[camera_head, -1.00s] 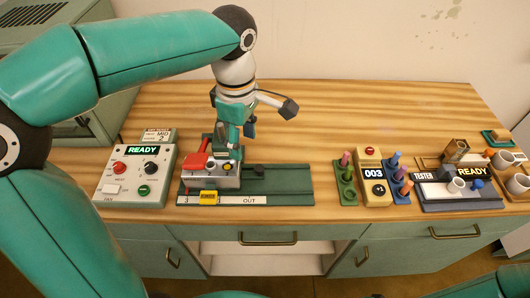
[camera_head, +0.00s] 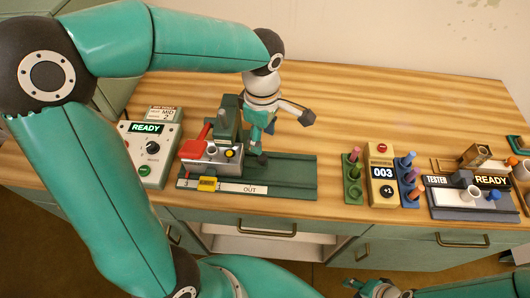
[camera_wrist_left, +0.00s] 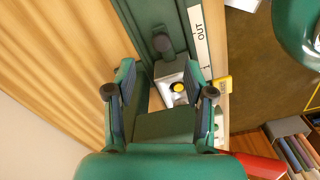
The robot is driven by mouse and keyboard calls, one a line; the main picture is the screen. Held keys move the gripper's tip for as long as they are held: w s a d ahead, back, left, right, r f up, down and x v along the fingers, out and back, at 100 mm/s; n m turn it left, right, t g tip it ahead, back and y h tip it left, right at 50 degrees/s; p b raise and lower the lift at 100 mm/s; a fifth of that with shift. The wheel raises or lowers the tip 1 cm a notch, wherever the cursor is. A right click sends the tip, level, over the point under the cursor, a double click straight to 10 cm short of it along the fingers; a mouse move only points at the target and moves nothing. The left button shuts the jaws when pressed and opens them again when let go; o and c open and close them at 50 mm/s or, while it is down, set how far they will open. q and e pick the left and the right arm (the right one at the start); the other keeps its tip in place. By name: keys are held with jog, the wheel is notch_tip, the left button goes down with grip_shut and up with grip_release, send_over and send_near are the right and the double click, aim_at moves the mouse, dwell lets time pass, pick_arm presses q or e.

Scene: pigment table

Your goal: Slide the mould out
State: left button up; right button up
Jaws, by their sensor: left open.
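The mould (camera_head: 208,155) is a grey metal block at the left end of a green slide track (camera_head: 290,178), beside the "OUT" label. A dark knob (camera_head: 262,158) stands at its right end; it also shows in the left wrist view (camera_wrist_left: 162,43). My left gripper (camera_head: 262,146) is open, near the knob and behind the mould's right end. In the left wrist view its fingers (camera_wrist_left: 160,76) are spread, with the mould's metal top (camera_wrist_left: 168,70) seen between them. Contact cannot be told. My right gripper (camera_head: 380,290) is partly in view at the bottom edge; its jaws are unclear.
A red lever (camera_head: 194,148) and a green press column (camera_head: 228,124) stand at the mould. A control box reading "READY" (camera_head: 158,160) is to the left. Peg racks, a counter (camera_head: 382,172) and a tester (camera_head: 460,212) are to the right. The track's right part is clear.

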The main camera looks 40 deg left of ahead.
aim_at(263, 156)
pick_arm(q)
notch_tip(263, 156, down, 8)
jog(key=shift+r, duration=0.2)
pick_arm(e)
jog(key=shift+r, duration=0.2)
pick_arm(q)
jog(key=shift+c, duration=0.3)
